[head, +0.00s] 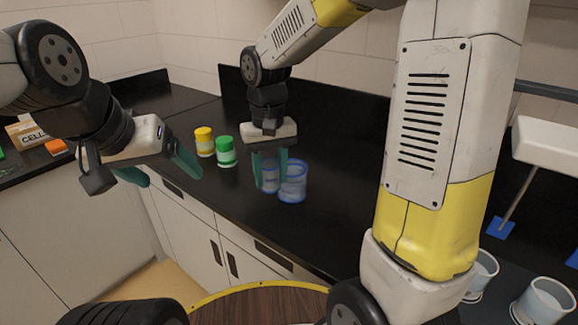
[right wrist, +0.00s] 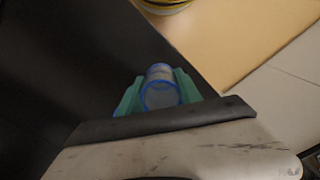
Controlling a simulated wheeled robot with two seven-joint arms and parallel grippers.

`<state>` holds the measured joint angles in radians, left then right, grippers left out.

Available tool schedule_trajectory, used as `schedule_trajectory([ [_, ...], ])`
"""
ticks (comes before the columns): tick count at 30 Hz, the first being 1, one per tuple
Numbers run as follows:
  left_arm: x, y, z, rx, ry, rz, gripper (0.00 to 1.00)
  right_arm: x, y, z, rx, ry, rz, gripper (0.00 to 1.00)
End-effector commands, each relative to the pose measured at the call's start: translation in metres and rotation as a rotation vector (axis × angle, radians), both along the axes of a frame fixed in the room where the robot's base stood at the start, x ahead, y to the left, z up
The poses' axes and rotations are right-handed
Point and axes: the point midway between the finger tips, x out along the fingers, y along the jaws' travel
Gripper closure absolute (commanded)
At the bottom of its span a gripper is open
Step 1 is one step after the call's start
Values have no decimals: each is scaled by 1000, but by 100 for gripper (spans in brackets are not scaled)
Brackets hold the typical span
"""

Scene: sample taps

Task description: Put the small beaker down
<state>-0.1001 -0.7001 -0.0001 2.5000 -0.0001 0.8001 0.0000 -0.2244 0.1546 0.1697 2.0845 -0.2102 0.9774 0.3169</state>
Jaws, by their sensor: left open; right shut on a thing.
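The small beaker (head: 269,178) is clear with a blue rim. It is between the fingers of my right gripper (head: 270,172), which is shut on it above or on the black counter. I cannot tell if its base touches the counter. In the right wrist view the small beaker (right wrist: 160,88) is between the green fingers (right wrist: 160,97). A larger blue-rimmed beaker (head: 294,184) stands on the counter just to the right, partly overlapped by the gripper in view. My left gripper (head: 172,174) is open and empty, in front of the counter's left part.
A yellow-lidded jar (head: 204,142) and a green-lidded jar (head: 226,152) stand on the black counter (head: 330,222) left of the beakers. Pale cups (head: 543,301) and blue tap parts (head: 500,228) are at the right. The counter in front of the beakers looks clear.

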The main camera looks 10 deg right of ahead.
Motion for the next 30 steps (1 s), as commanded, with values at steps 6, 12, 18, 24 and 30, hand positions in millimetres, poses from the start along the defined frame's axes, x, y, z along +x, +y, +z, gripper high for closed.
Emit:
schedule_trajectory([
  [6, 0, 0, 0, 0, 0, 0, 20, 51, -34, -7, 0, 1, -7, 100],
  [12, 0, 0, 0, 0, 0, 0, 20, 90, -58, -11, 1, 1, -4, 100],
  [18, 0, 0, 0, 0, 0, 0, 20, 105, -67, -12, 0, 0, -2, 100],
  [24, 0, 0, 0, 0, 0, 0, 20, 116, -76, -21, 0, 4, -1, 100],
  [30, 0, 0, 0, 0, 0, 0, 20, 116, -75, -48, 0, 2, -1, 100],
])
